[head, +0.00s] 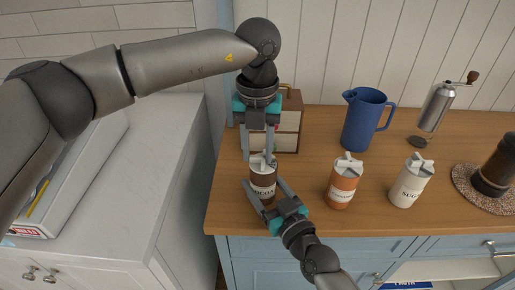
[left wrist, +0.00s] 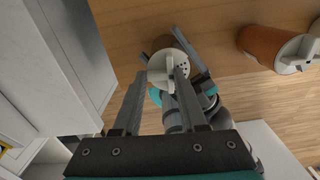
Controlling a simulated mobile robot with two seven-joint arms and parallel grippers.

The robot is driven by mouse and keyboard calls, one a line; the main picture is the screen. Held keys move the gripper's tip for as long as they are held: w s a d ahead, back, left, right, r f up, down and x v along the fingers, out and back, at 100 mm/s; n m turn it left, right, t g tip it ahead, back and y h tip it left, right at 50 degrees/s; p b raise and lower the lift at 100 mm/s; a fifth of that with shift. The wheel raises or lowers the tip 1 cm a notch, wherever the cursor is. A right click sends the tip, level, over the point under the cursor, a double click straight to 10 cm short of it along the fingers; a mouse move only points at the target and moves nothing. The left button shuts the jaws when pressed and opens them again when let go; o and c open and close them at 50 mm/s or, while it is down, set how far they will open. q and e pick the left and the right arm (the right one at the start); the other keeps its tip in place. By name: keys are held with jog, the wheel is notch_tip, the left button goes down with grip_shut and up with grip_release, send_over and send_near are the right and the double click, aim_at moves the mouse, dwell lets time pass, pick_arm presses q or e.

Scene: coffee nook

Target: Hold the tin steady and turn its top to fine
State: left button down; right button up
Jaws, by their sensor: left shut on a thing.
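The brown cocoa tin (head: 263,184) with a white top stands upright near the counter's front left edge. My left gripper (head: 258,157) reaches down from above and is shut on the tin's top. In the left wrist view the white top (left wrist: 161,68), with small dark holes and a raised grip, shows at the fingers' ends. My right gripper (head: 262,184) comes from the front, with its fingers on either side of the tin's body. I cannot tell whether both fingers touch it. The marks on the top are too small to read.
An orange tin (head: 342,184) and a white sugar tin (head: 410,183) stand to the right. Behind are a small drawer box (head: 289,127), a blue jug (head: 363,122) and a hand grinder (head: 436,108). A dark brown item (head: 495,165) stands on a round mat at far right.

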aim_at(257, 156)
dwell(0.3)
pick_arm(q)
jog(key=shift+c, duration=2.2)
grip_release()
notch_tip(257, 156, up, 12)
pick_arm(e)
jog(key=o, duration=1.4)
jog(key=shift+o, duration=0.2)
